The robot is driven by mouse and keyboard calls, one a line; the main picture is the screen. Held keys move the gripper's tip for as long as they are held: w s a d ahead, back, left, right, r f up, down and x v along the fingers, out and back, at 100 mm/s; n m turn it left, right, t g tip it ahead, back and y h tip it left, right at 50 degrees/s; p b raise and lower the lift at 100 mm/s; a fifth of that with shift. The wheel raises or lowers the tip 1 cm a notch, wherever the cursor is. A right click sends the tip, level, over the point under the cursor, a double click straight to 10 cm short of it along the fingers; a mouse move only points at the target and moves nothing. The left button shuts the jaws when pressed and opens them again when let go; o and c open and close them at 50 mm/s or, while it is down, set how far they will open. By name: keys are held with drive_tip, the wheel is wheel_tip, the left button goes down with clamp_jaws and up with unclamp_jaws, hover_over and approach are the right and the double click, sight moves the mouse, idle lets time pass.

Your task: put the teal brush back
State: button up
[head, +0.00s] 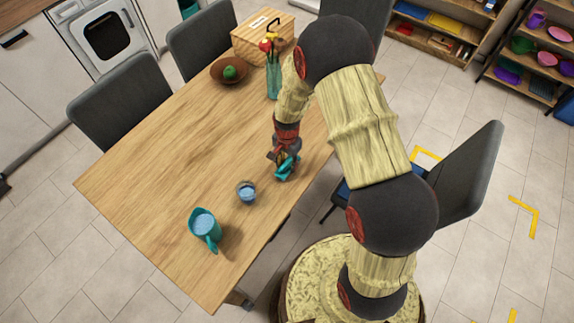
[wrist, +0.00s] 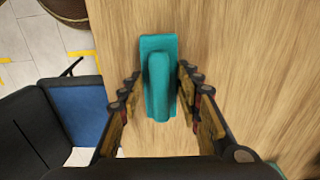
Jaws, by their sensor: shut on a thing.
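The teal brush (wrist: 159,80) is between the fingers of my gripper (wrist: 158,95) in the wrist view, with its raised handle running along the middle. In the head view the brush (head: 286,168) shows at the end of my gripper (head: 284,160), over the right side of the wooden table (head: 150,180). My gripper is shut on the brush. I cannot tell whether the brush touches the table top. The brush's underside is hidden.
A glass vase with flowers (head: 273,80), a brown bowl with a green fruit (head: 229,72) and a wooden box (head: 262,35) stand farther back. Chairs surround the table.

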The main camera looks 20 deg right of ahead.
drive_tip(key=shift+f, duration=0.5)
drive_tip(key=shift+f, duration=0.15)
drive_tip(key=o, duration=1.2)
